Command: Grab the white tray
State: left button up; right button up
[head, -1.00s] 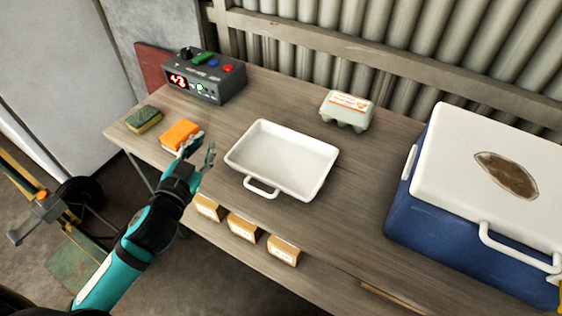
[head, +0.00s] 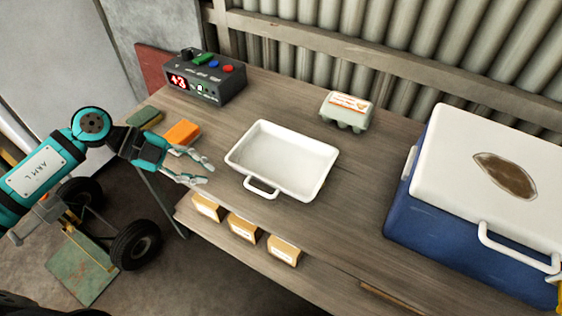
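The white tray (head: 262,128) lies empty on the wooden table, in the middle of the head view. It is a shallow rectangle with a handle (head: 261,188) on its near left side. My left gripper (head: 211,173) is open and empty, just left of the tray and apart from it. Its fingers point right toward the tray's left side. My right gripper is not in view.
An orange sponge (head: 182,132) and a green sponge (head: 145,117) lie behind my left gripper. A dark digital device (head: 207,88) and an egg carton (head: 346,109) stand at the back. A blue and white cooler (head: 440,210) fills the right. Small boxes (head: 243,228) sit on the lower shelf.

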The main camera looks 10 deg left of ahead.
aim_at(262, 193)
pick_arm(q)
jog(key=p+x, duration=0.1)
jog(key=x, duration=1.4)
jog(key=shift+w+d, duration=0.15)
jog(key=shift+d, duration=0.05)
grip_shut()
